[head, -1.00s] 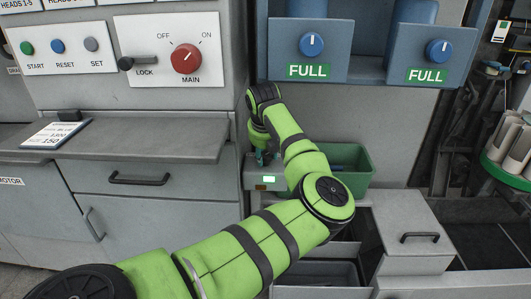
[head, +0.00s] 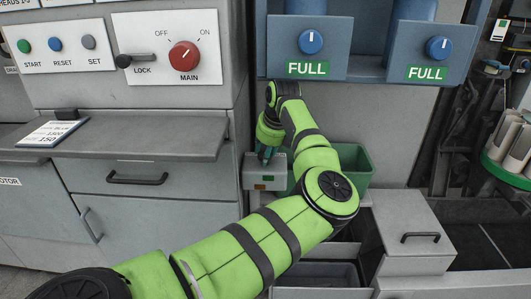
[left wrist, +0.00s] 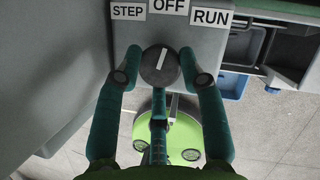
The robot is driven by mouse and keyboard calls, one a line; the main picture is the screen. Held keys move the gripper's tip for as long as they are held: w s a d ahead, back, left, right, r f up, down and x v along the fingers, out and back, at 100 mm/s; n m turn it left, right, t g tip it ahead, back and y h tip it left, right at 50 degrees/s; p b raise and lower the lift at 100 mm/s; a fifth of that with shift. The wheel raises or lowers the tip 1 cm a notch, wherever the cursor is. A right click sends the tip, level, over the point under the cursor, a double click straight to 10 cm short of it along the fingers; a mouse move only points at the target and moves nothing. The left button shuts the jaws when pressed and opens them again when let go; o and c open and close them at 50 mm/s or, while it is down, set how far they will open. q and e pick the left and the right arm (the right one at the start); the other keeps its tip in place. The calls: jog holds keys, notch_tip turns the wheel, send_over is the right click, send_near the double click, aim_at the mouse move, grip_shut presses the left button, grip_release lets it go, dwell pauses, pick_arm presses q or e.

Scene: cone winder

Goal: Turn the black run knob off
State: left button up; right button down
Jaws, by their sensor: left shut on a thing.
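The black run knob (left wrist: 160,66) shows in the left wrist view, below the STEP (left wrist: 128,11), OFF (left wrist: 168,6) and RUN (left wrist: 210,19) labels. Its white pointer line points up, towards OFF. My left gripper (left wrist: 160,70) is shut on the knob, one finger on each side. In the head view, my left gripper (head: 267,152) reaches down to the top of a small grey control box (head: 252,173), and the knob is hidden there. The green lamp (head: 268,178) on the box front is dark. My right gripper is out of view.
A green bin (head: 356,165) stands just right of the box, behind my left arm. Blue housings with FULL labels (head: 307,68) overhang above. A grey worktop (head: 150,148) lies left, with the red MAIN switch (head: 184,56) above it.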

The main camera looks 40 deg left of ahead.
pick_arm(q)
jog(key=shift+w+a+r+n+g, duration=0.1)
jog(key=shift+a+r+n+g, duration=0.15)
jog(key=shift+n, duration=0.45)
jog(key=shift+d+n+g, duration=0.1)
jog(key=shift+n+g, duration=0.15)
jog(key=shift+n, duration=0.35)
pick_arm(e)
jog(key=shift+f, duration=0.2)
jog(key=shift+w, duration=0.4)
pick_arm(q)
jog(key=o, duration=1.2)
jog(key=shift+f, duration=0.1)
jog(key=shift+c, duration=0.2)
jog(key=shift+f, duration=0.1)
